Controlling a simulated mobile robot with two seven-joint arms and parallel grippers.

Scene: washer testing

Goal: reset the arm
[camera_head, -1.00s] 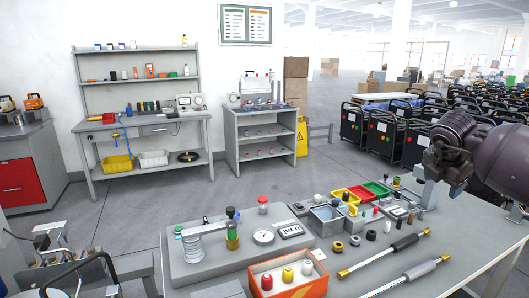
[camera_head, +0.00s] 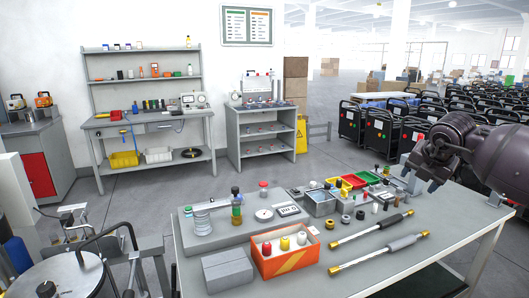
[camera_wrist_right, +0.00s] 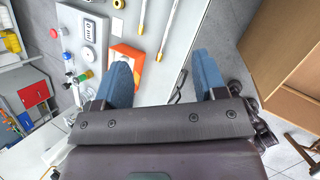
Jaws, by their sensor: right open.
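My right gripper (camera_head: 422,184) hangs above the right end of the grey worktable (camera_head: 350,278). It is clear of the things on the table. In the right wrist view its two blue fingers (camera_wrist_right: 163,78) are spread apart with nothing between them. The table's edge and the floor show past the fingers. My left gripper is in neither view.
On the table are an orange box (camera_head: 285,272) with small bottles, a grey box (camera_head: 228,272), two rods with brass ends (camera_head: 372,228), coloured trays (camera_head: 352,181) and a testing plate (camera_head: 198,243). Shelved benches (camera_head: 150,122) stand behind. Black machines (camera_head: 352,124) stand back right.

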